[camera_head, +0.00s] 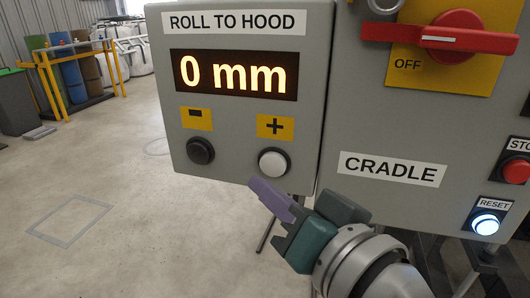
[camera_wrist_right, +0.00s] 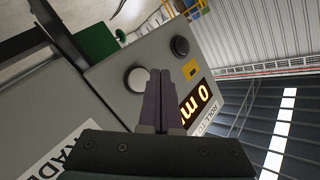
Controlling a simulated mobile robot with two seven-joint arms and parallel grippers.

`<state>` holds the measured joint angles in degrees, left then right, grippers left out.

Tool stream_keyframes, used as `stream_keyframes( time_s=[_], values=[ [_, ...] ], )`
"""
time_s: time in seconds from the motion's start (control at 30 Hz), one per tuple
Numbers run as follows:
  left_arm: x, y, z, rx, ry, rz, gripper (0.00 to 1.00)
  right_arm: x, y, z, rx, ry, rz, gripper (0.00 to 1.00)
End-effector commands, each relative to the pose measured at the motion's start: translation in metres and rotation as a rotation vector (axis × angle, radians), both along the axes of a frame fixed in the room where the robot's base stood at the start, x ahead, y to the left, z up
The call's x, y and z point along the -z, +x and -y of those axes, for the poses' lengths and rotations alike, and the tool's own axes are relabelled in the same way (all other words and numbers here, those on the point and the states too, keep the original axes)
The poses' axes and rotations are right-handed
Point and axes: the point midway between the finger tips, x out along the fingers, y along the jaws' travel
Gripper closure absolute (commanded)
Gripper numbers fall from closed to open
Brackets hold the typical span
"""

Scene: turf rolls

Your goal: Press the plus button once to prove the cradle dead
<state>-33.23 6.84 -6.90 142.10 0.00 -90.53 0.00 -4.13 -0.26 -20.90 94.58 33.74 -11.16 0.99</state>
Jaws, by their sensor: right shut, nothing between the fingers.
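The white plus button (camera_head: 273,162) sits under a yellow plus label (camera_head: 275,126) on the grey ROLL TO HOOD box (camera_head: 240,178). The display (camera_head: 234,75) reads 0 mm. My right gripper (camera_head: 256,184) is shut and empty, its purple fingers just below and slightly left of the plus button in the head view. In the right wrist view the fingertips (camera_wrist_right: 160,72) show beside the white button (camera_wrist_right: 138,79), overlapping its edge; I cannot tell the gap to the box face. The black minus button (camera_head: 200,150) is to the left. My left gripper is not in view.
The CRADLE box (camera_head: 340,200) adjoins on the right, with a red rotary switch (camera_head: 467,38) above an OFF mark, a red stop button (camera_head: 516,171) and a lit reset button (camera_head: 486,224). Open concrete floor (camera_head: 110,180) lies left. A yellow rack (camera_head: 75,75) stands far back.

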Motion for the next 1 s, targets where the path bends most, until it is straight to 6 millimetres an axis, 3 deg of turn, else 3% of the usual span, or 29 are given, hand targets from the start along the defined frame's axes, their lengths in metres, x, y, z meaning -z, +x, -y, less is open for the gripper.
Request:
stream_keyframes(
  time_s=[0.23, 1.0],
  values=[
    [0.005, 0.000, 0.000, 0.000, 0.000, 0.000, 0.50, 0.000, 0.016, 0.006, 0.001, 0.000, 0.000, 1.00],
    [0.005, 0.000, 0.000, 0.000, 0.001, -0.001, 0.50, 0.000, 0.017, 0.006, 0.001, 0.000, 0.000, 1.00]
  ],
)
